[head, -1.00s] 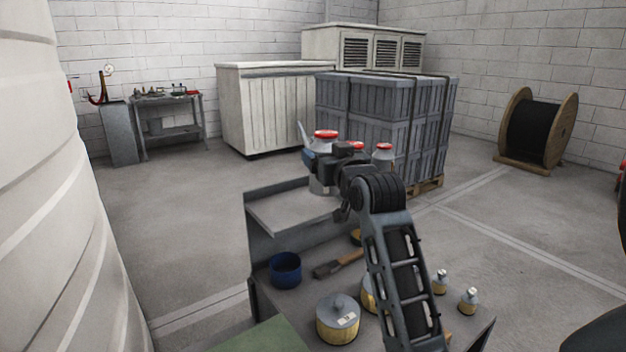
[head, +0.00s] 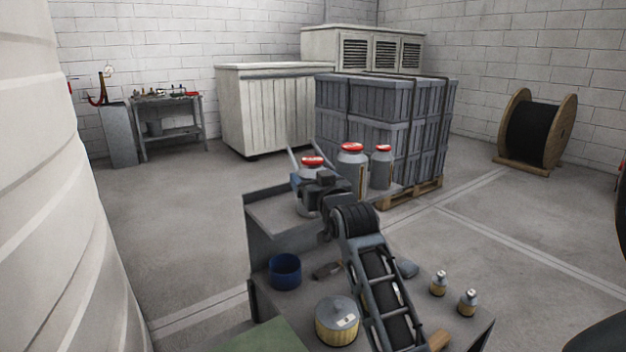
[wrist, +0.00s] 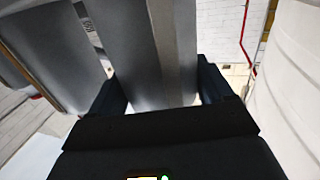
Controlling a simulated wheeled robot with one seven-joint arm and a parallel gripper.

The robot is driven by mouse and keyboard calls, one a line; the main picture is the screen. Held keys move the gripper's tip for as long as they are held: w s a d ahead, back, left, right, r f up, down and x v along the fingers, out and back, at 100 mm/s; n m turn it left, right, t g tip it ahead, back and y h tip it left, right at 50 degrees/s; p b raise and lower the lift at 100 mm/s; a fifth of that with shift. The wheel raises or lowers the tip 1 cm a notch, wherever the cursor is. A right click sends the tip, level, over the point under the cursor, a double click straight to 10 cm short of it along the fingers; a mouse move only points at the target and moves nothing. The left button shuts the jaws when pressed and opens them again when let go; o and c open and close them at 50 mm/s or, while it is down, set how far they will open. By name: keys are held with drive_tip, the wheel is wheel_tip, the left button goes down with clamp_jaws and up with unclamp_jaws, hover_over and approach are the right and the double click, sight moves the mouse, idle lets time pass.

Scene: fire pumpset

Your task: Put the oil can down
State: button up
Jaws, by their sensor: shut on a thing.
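The oil can (head: 312,168), grey with a red cap and a thin spout at its left, is in the head view over the left half of the raised shelf (head: 268,213). My gripper (head: 312,187) is shut on its body, and the can looks about upright. The arm hides part of the can, and I cannot tell whether its base touches the shelf. In the wrist view the can's grey body (wrist: 145,60) fills the space between the two dark fingers (wrist: 160,100).
Two more red-capped cans, a larger one (head: 351,160) and a smaller one (head: 381,168), stand close on the right. Below are a blue pot (head: 285,271), a yellow-and-grey container (head: 337,322) and two small bottles (head: 439,284). The shelf's front left is bare.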

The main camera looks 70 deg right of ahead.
drive_tip(key=shift+f, duration=0.15)
drive_tip(key=o, duration=1.2)
drive_tip(key=shift+r, duration=0.25)
drive_tip(key=b+v, duration=0.1)
drive_tip(key=v, duration=1.1)
drive_tip(key=shift+s, duration=0.1)
